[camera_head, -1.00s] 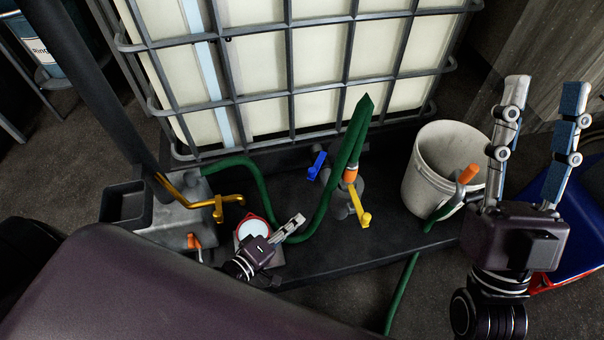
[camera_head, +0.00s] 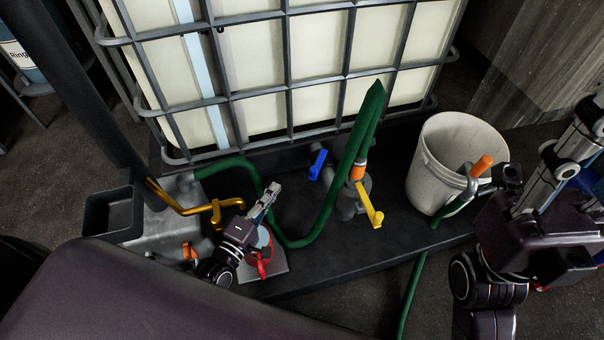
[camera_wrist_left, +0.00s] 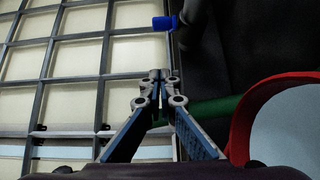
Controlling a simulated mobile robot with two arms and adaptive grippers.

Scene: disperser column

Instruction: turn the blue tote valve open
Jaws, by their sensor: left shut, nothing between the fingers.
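The blue valve handle (camera_head: 318,164) sits at the foot of the caged white tote (camera_head: 320,45), left of the green hose in the head view. In the left wrist view the blue handle (camera_wrist_left: 164,23) shows at the top, beyond my fingertips. My left gripper (camera_head: 270,192) is shut and empty, below and left of the blue handle and apart from it. Its closed fingers (camera_wrist_left: 157,75) point toward the handle in the wrist view.
A green hose (camera_head: 322,215) loops between my left gripper and a yellow-handled valve (camera_head: 371,208). A white bucket (camera_head: 430,180) stands right. A yellow pipe (camera_head: 195,209) lies left. A red-rimmed round item (camera_head: 265,262) sits under my left gripper.

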